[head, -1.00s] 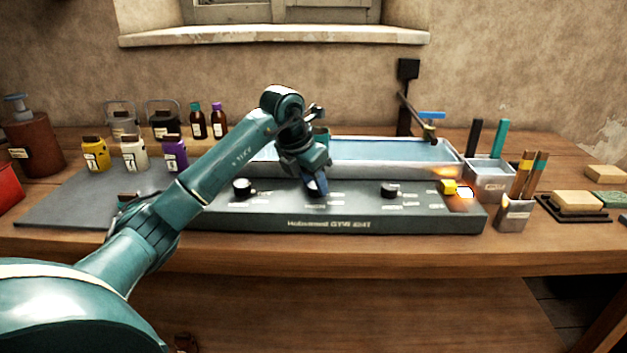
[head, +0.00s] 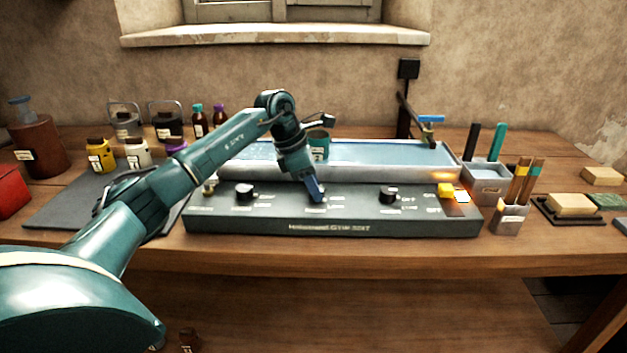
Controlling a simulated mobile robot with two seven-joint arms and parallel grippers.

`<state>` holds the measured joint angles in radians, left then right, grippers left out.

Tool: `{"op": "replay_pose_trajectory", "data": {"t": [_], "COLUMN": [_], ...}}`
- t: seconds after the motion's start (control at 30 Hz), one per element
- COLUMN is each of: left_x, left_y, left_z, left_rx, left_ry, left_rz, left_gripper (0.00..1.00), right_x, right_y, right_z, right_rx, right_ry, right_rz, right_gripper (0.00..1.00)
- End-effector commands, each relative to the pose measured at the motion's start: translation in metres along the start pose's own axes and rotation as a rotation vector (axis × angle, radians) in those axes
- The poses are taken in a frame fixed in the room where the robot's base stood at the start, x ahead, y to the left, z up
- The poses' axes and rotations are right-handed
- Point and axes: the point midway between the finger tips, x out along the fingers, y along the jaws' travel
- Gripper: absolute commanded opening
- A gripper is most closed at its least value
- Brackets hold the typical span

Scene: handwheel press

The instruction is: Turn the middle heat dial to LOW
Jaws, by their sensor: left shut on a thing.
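A long dark control panel (head: 340,228) lies along the front of the blue water tray. A black dial (head: 244,192) sits on its left part and another black dial (head: 388,193) on its right part. My left gripper (head: 316,195) is at the panel's middle, pointing down and shut on the middle heat dial, which the fingers hide. Small white labels (head: 336,203) show to the right of the gripper, too blurred to read. My right gripper is not in view.
The water tray (head: 400,173) stands right behind the panel. Bottles (head: 137,153) stand back left; a brush holder (head: 509,217) stands right. The table's front strip is clear.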

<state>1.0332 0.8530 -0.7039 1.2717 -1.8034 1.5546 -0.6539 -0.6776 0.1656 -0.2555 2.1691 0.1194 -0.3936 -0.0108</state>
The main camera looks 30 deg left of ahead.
Motion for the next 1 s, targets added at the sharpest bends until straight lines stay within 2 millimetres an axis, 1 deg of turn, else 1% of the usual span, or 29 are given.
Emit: {"op": "replay_pose_trajectory", "data": {"t": [0.3, 0.8, 0.83, 1.0], "left_x": [-0.0009, -0.0006, -0.0006, -0.0004], "left_y": [0.0012, 0.0013, 0.0013, 0.0011], "left_z": [0.001, 0.0012, 0.0012, 0.001], "left_rx": [0.11, 0.129, 0.129, 0.129], "left_ry": [-0.001, -0.002, -0.002, -0.002], "left_rz": [-0.042, -0.05, -0.05, -0.051], "left_gripper": [0.11, 0.11, 0.34, 0.48], "right_x": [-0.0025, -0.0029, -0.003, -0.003], "right_y": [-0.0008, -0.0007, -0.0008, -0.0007], "right_z": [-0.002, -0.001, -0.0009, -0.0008], "right_rx": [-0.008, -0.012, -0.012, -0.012], "right_ry": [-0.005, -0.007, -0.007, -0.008], "right_rz": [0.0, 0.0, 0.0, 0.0], "right_gripper": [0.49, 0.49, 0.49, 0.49]}}
